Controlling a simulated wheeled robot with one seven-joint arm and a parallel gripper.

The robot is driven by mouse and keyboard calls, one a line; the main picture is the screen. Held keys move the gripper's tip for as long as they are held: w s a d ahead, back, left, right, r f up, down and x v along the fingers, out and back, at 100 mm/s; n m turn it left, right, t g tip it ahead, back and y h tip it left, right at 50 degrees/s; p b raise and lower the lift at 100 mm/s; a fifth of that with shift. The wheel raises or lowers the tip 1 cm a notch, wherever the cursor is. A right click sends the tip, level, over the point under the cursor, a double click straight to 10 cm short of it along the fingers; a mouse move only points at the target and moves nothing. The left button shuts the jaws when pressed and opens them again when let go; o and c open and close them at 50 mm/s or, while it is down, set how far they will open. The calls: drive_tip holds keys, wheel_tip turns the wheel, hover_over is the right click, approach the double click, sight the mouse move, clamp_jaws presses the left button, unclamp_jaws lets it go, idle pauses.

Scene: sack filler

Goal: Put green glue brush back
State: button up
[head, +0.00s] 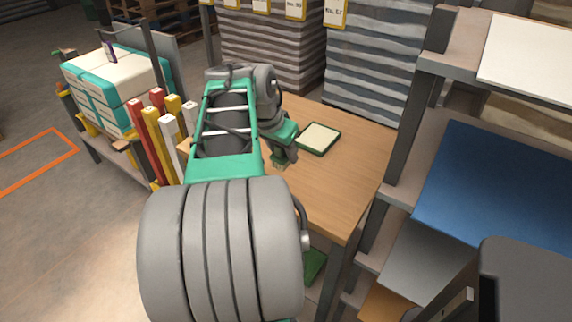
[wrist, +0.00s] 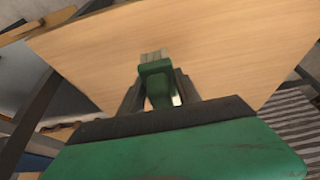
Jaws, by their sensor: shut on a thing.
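My gripper (head: 287,152) is over the wooden table, left of a small green-rimmed tray (head: 320,138) with a pale inside. In the wrist view my gripper (wrist: 158,97) is shut on the green glue brush (wrist: 155,70), whose pale bristle end points away from the gripper. In the head view the brush (head: 280,162) shows only as a small green and pale bit below the gripper. Whether the bristles touch the table or hang above it I cannot tell.
The wooden table (head: 345,185) is mostly bare. A shelf rack with a blue sheet (head: 500,190) stands close on the right. Stacks of grey sacks (head: 375,60) stand behind the table. Red, yellow and white upright bars (head: 150,135) and a cart with teal-white packs (head: 115,80) are at the left.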

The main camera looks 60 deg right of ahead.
sight(286, 163)
drive_tip(key=f, duration=0.1)
drive_tip(key=d+f, duration=0.2)
drive_tip(key=shift+w+d+f, duration=0.15)
drive_tip(key=shift+w+d, duration=0.1)
wheel_tip(286, 163, down, 3)
drive_tip(key=shift+d+r+b, duration=0.1)
drive_tip(key=shift+d+b, duration=0.05)
drive_tip(key=shift+b, duration=0.15)
drive_tip(key=shift+w+f, duration=0.1)
drive_tip(key=shift+f, duration=0.25)
drive_tip(key=o, duration=1.3)
